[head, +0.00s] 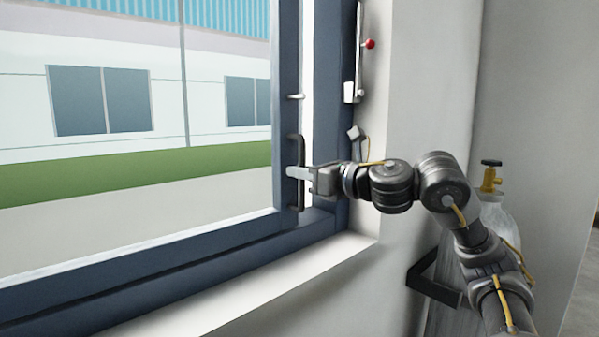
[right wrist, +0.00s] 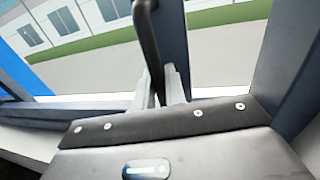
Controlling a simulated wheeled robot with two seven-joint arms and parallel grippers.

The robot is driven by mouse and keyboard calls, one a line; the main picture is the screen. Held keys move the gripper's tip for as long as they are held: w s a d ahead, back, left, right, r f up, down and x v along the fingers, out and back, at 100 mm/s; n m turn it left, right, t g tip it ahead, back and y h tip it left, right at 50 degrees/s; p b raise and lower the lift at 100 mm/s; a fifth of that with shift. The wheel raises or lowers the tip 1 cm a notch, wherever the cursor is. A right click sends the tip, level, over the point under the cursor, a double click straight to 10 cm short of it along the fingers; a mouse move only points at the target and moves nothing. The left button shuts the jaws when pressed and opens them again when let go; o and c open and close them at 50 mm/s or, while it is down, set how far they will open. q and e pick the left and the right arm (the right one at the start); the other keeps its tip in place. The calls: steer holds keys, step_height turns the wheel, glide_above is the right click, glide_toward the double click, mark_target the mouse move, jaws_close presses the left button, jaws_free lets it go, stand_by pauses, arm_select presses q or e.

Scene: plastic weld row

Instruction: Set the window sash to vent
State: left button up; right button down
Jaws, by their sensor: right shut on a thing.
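The window sash (head: 287,120) has a dark blue frame around a large clear pane. A dark vertical bar handle (head: 298,148) is on its right stile. My right gripper (head: 295,172) is shut on the lower part of this handle. In the right wrist view the handle (right wrist: 150,45) runs down between the two pale fingers of the gripper (right wrist: 158,90). A bright gap (head: 307,110) shows between the sash stile and the fixed frame (head: 327,110), so the sash stands slightly apart from the frame. My left gripper is not in view.
A lever with a red knob (head: 369,44) is on the frame's right side. A white sill (head: 240,290) runs below the window. A gas cylinder with a brass valve (head: 490,180) stands at the right, beside a dark bracket (head: 430,280) near my arm.

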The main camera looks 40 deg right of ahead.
steer(key=c, duration=1.6)
jaws_free()
steer(key=shift+d, duration=0.15)
steer(key=shift+o, duration=0.3)
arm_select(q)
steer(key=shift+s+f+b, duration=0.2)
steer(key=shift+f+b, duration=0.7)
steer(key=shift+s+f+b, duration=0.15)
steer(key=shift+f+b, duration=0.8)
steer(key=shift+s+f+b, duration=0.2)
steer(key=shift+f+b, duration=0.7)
arm_select(e)
steer(key=s+d, duration=0.2)
steer(key=s, duration=0.8)
steer(key=shift+s, duration=0.3)
